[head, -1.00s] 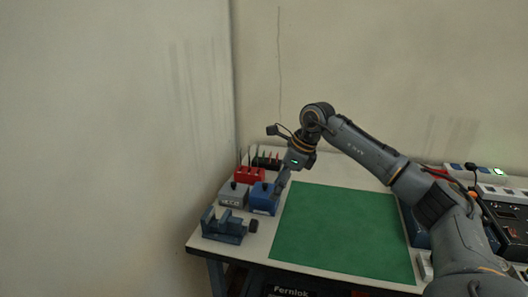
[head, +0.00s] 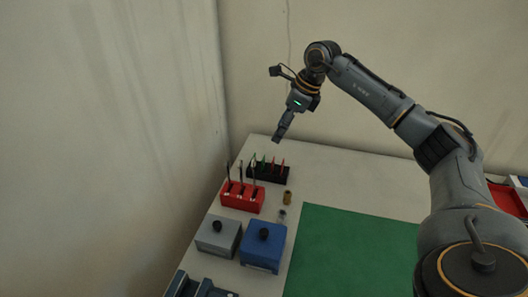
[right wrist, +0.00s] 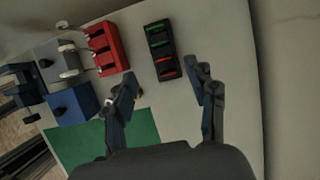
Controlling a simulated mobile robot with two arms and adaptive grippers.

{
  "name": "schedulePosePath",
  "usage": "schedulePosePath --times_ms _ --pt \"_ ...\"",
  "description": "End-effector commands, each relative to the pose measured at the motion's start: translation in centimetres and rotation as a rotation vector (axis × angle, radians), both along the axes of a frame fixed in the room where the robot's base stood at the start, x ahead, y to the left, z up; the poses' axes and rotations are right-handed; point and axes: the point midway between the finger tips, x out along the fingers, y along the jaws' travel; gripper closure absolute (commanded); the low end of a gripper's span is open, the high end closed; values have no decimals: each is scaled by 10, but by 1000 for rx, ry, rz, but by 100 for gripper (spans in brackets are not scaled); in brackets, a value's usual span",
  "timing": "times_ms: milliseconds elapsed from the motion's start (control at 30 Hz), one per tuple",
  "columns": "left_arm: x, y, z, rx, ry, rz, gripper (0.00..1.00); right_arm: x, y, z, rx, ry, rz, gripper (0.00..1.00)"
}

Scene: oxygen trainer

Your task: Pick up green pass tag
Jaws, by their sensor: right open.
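Green pass tags stand in a black rack (head: 268,178) at the back left of the table, beside red tags in the same rack. In the right wrist view the green tags (right wrist: 157,37) sit at the far end of the black rack (right wrist: 165,58), with red tags at the near end. My right gripper (head: 280,139) is above the table behind the rack in the head view. In the right wrist view its fingers (right wrist: 170,90) are spread apart and empty, short of the rack. My left gripper is not in view.
A red holder (head: 243,195) with upright tools stands in front of the rack. A grey box (head: 217,238) and a blue box (head: 262,247) with black knobs stand nearer. A green mat (head: 350,255) lies to the right. A small brass-coloured piece (head: 288,197) lies by the rack.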

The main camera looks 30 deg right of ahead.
Motion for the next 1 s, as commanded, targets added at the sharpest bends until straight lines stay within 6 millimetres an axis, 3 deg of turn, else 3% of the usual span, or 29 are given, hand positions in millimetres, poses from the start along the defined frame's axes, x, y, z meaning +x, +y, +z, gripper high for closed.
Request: schedulePosePath --times_ms 100,267,433,667,1000 --pt "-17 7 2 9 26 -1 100 3 4 -12 0 5 2 43" --pt "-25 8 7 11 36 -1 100 12 12 -40 1 6 1 43" --pt "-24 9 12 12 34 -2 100 21 19 -67 1 5 1 43" --pt "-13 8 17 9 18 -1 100 26 23 -82 1 2 0 43" --pt "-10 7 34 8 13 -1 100 39 33 -124 1 2 0 43"
